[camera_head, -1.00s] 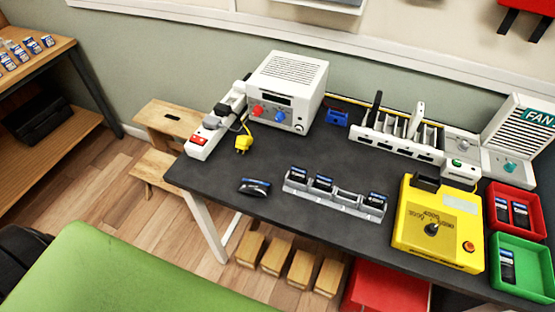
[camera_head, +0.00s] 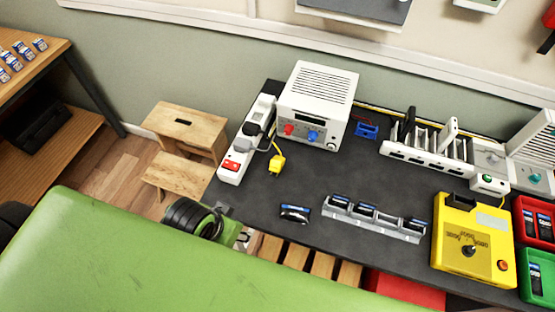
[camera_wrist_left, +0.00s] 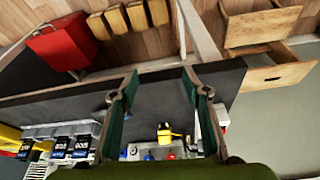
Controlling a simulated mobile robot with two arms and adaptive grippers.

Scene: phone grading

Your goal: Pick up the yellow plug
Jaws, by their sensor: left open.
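The yellow plug (camera_head: 277,164) lies on the dark table top (camera_head: 250,206), on its left part, with its cord running up towards the white power strip (camera_head: 229,175). In the left wrist view the plug (camera_wrist_left: 164,132) shows between the two fingers, farther off and apart from them. My left gripper (camera_head: 242,238) is at the front left edge of the table, nearer to me than the plug and partly hidden by my green arm. In the left wrist view it (camera_wrist_left: 160,88) is open and empty. My right gripper is in neither view.
A white power supply (camera_head: 317,105) stands behind the plug. A single dark phone (camera_head: 295,213) lies in front of it, and a grey phone rack (camera_head: 373,219) is to the right. A yellow tester box (camera_head: 472,238) stands farther right. Wooden steps (camera_head: 186,127) stand left of the table.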

